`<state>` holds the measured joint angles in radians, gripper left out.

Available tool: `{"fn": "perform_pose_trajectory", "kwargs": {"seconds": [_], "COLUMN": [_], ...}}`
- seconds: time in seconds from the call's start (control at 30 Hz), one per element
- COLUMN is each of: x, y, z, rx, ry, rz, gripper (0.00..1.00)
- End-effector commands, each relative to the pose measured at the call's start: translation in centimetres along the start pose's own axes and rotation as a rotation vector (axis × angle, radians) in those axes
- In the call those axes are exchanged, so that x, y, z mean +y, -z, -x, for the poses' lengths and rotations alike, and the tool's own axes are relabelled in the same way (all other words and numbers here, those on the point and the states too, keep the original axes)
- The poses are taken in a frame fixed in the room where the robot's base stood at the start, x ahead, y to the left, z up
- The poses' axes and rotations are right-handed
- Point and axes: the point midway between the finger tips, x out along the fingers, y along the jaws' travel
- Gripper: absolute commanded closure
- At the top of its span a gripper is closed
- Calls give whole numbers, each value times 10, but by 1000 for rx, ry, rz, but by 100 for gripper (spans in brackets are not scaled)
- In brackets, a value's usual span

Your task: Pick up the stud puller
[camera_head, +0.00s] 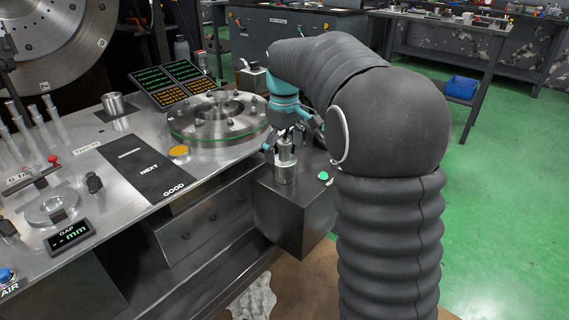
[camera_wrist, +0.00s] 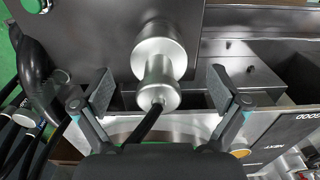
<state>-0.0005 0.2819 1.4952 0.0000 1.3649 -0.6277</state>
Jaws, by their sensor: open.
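The stud puller appears to be the silver stepped metal cylinder (camera_head: 286,168) standing upright on a dark box at the bench's front right. It also shows in the wrist view (camera_wrist: 160,52), with a wide part, a narrower neck and a dark rod or hose at its near end. My gripper (camera_head: 288,142) is at the upper part of the cylinder. In the wrist view my gripper's fingers (camera_wrist: 160,90) are spread wide on either side of it, with a visible gap on each side. My arm hides part of the area to the right.
The dark box (camera_head: 293,215) has a green button (camera_head: 324,175) beside the cylinder. A round metal flange (camera_head: 218,125) sits close behind on the steel bench. A black mat (camera_head: 150,170) marked "NEXT" and "GOOD" lies to the left. Green floor is open at right.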

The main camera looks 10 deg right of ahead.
Motion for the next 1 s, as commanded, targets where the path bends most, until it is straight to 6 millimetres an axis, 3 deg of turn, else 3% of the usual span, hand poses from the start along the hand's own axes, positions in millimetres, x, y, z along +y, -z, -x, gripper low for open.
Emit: {"fn": "perform_pose_trajectory", "kwargs": {"seconds": [0.2,0.5,0.87,0.9,1.0], "x": [1,1,1,2,2], "y": [0,0,0,1,1], "z": [-26,-29,-29,-28,-28], "rx": [0,0,0,2,2], "ry": [0,0,0,-2,-2], "rz": [0,1,0,0,0], "gripper": [2,5,95,100,100]}}
